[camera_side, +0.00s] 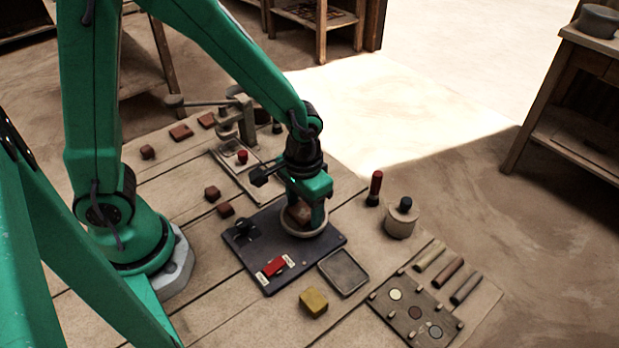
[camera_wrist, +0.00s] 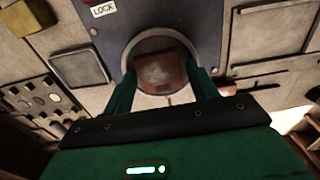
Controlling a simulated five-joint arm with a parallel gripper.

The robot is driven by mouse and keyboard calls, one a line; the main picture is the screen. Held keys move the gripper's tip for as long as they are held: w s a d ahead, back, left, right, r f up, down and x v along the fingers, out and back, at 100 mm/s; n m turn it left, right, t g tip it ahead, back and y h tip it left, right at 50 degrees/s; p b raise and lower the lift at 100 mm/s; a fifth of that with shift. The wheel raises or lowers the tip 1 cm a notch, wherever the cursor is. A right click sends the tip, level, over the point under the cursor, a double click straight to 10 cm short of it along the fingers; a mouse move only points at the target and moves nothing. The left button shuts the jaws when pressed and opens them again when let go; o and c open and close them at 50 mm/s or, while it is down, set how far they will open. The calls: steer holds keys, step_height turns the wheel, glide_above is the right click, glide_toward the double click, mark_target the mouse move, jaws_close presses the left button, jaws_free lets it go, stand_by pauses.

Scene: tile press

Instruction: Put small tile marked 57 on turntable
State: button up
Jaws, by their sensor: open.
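A small reddish-brown tile (camera_side: 297,213) sits on the pale round turntable (camera_side: 304,233) set in the dark blue plate. In the wrist view the tile (camera_wrist: 162,72) lies inside the turntable's ring (camera_wrist: 140,45), and I cannot read a number on it. My gripper (camera_side: 305,207) is low over the turntable, pointing down. Its green fingers stand open on either side of the tile, as the wrist view (camera_wrist: 163,84) shows. Whether either finger touches the tile is unclear. The fingers partly hide the tile in the side view.
The dark plate (camera_side: 260,238) carries a red lever (camera_side: 274,266) with labels. A grey tray (camera_side: 343,272), a yellow block (camera_side: 314,302) and a palette board (camera_side: 413,310) lie nearby. A pale jar (camera_side: 400,221) stands to the right. Several brown tiles (camera_side: 225,210) lie left and behind.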

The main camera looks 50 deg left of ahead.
mark_target(301, 209)
step_height(301, 209, up, 12)
steer(key=shift+r, duration=0.15)
stand_by(0.6)
stand_by(0.5)
steer(key=s+a+r+t, duration=0.5)
steer(key=s+a+r, duration=0.2)
steer(key=a, duration=0.4)
steer(key=shift+s+r+t, duration=0.3)
steer(key=shift+r, duration=0.2)
